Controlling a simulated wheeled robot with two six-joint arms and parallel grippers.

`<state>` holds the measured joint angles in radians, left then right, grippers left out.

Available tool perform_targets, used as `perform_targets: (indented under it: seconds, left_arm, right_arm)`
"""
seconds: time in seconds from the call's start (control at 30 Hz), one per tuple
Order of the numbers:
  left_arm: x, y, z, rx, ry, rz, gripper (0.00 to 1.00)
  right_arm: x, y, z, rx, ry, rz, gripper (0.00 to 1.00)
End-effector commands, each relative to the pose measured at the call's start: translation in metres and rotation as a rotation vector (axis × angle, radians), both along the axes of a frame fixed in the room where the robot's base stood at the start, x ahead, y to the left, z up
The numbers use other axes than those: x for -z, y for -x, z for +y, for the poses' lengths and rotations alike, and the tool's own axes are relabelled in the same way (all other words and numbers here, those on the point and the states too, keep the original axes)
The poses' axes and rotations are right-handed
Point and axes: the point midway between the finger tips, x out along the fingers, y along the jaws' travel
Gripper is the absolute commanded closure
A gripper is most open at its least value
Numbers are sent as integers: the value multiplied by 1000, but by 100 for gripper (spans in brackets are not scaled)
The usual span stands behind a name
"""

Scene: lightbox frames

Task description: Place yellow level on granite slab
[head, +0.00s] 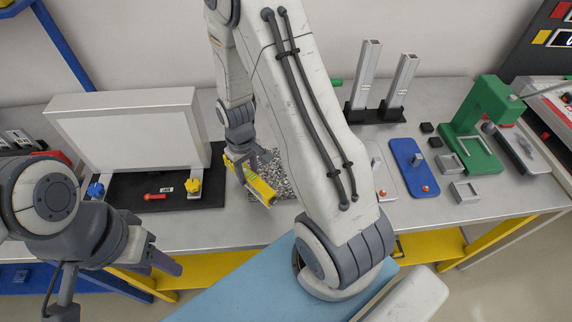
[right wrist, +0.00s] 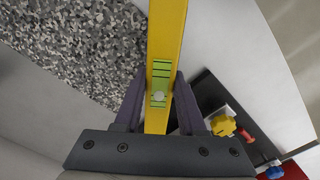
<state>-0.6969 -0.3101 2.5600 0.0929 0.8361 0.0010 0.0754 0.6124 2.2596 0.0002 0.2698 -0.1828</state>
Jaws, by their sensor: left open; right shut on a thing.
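The yellow level (head: 262,190) is held in my right gripper (head: 238,158), whose fingers are shut on its sides. In the right wrist view the level (right wrist: 167,45) runs upright through the picture, with its green vial between the fingers (right wrist: 158,80). The speckled granite slab (head: 284,186) lies on the bench, partly hidden behind the level and my right arm. In the right wrist view the slab (right wrist: 75,45) is left of the level, which overlaps its edge; I cannot tell whether they touch. My left gripper (head: 168,263) is open and empty in front of the bench.
A light box panel (head: 130,135) on a black base with yellow and blue knobs (head: 193,186) and a red piece (head: 155,196) stands left of the slab. On the right are a blue plate (head: 412,168), a green press (head: 480,130) and metal posts (head: 367,75).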

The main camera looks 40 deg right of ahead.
Motion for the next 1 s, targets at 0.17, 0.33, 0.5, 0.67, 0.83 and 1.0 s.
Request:
perform_targets:
  seconds: [0.17,0.33,0.5,0.67,0.83,1.0]
  left_arm:
    - [10,0,0,0,0,0,50]
    - [17,0,0,1,0,0,50]
    - [23,0,0,1,0,0,50]
    - [26,0,0,1,0,0,50]
    - [26,0,0,1,0,0,50]
    - [19,0,0,1,0,0,50]
  right_arm:
    - [-25,16,-72,-205,3,-8,100]
    - [-50,50,-133,-457,5,-6,100]
    - [-72,90,-175,-687,5,-3,100]
    - [-85,118,-195,-834,2,-1,100]
    - [-89,126,-200,-907,0,-1,100]
    - [-73,102,-186,-925,-6,2,100]
